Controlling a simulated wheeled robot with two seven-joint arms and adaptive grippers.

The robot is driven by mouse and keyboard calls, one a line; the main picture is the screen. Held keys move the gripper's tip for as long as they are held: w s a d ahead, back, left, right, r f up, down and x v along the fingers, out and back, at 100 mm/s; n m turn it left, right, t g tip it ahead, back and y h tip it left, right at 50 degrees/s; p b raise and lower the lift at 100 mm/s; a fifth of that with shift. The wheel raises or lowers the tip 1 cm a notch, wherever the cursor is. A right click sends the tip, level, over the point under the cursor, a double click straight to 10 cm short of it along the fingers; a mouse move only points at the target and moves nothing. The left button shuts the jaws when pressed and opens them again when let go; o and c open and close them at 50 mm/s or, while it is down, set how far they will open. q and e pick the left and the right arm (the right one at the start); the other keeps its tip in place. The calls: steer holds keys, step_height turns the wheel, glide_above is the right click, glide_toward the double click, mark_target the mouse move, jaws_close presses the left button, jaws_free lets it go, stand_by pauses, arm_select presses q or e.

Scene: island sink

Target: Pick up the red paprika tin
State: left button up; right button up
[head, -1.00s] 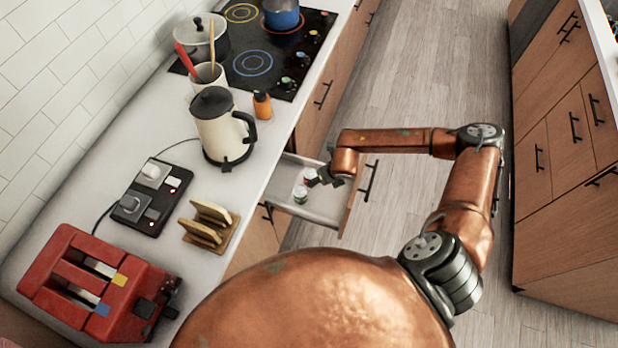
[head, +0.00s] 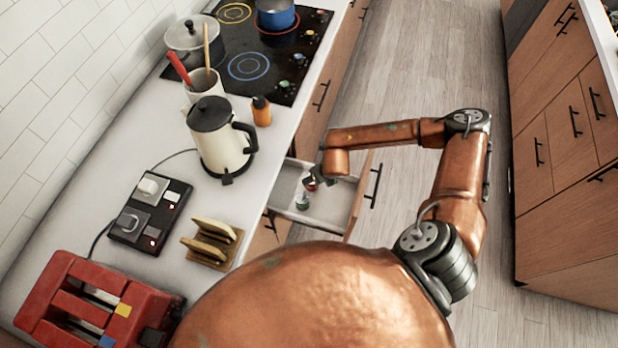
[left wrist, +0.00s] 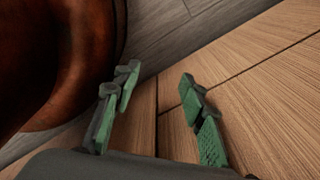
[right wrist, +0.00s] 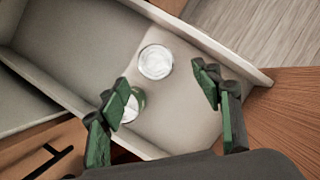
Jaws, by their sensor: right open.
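Two small tins stand in an open drawer (head: 330,208). In the head view, the nearer tin (head: 302,201) looks greenish, and a bit of red, likely the paprika tin (head: 310,184), shows by my right gripper (head: 315,180). In the right wrist view, one tin (right wrist: 156,62) shows a pale round lid between and beyond the open, empty fingers (right wrist: 165,90); its side colour is hidden. The green-sided tin (right wrist: 133,104) is partly behind the left finger. My left gripper (left wrist: 160,95) is open and empty beside a wooden cabinet front, and is out of the head view.
The drawer wall (right wrist: 220,55) is close to the right finger. The counter above holds a kettle (head: 220,140), toast rack (head: 212,243), red toaster (head: 95,305), orange bottle (head: 261,112) and stove (head: 260,50). The floor (head: 430,70) to the drawer's right is clear.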

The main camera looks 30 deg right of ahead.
steer(key=shift+w+a+f, duration=0.15)
steer(key=shift+w+f, duration=0.15)
steer(key=shift+f, duration=0.1)
steer(key=shift+x, duration=0.75)
steer(key=b+x, duration=0.1)
steer(key=x, duration=0.3)
steer(key=shift+w+a+f, duration=0.1)
steer(key=shift+a+f, duration=0.05)
steer(key=shift+f, duration=0.05)
steer(key=shift+w+f, duration=0.15)
steer(key=shift+f, duration=0.2)
arm_select(q)
steer(key=shift+s+f, duration=0.65)
steer(key=shift+s, duration=0.05)
arm_select(e)
steer(key=c, duration=1.3)
